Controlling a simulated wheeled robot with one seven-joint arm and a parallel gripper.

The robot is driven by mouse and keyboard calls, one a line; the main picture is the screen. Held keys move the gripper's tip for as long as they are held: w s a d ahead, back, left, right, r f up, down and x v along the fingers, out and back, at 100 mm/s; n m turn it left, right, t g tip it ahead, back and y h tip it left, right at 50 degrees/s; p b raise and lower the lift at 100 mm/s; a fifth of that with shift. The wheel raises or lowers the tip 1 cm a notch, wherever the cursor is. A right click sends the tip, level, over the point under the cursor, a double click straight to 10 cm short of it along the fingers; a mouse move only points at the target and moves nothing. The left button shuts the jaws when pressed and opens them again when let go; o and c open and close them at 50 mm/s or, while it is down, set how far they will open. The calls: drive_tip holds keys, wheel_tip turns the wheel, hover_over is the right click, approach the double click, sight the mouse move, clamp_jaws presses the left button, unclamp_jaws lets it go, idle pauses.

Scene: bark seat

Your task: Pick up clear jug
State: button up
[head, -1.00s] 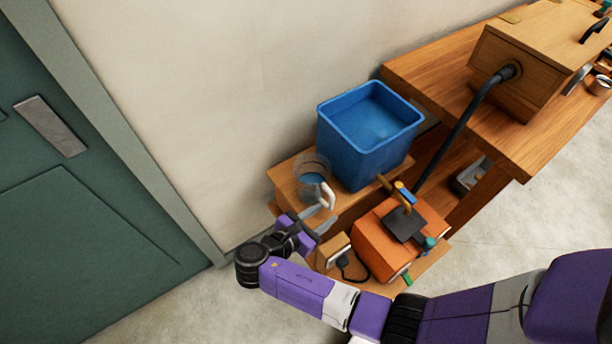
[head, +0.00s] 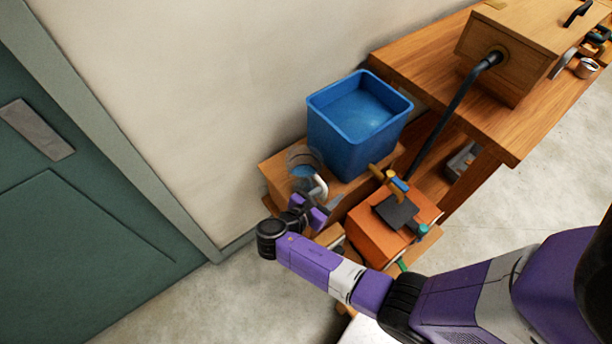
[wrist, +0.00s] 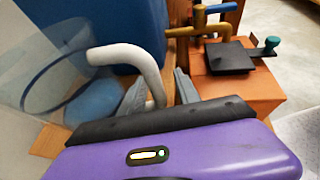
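The clear jug (head: 301,160) stands upright on the wooden stand, left of the blue bin. It is see-through with a pale handle (head: 321,187) facing my gripper (head: 323,199). In the wrist view the jug (wrist: 62,85) is at the left, and its handle (wrist: 135,60) curves down toward my gripper (wrist: 158,98). My gripper is open, with a grey finger on each side of the lower handle. Whether a finger touches the handle cannot be told. The purple gripper body hides the fingers' bases and the handle's lowest part.
The blue bin (head: 350,143) stands close behind and right of the jug. An orange box (head: 372,238) with a dark plate and a brass tap is to the right of my gripper. The wall is close behind the wooden stand (head: 275,178). A workbench (head: 420,60) is at the right.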

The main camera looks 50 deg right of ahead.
clamp_jaws()
idle(1.3)
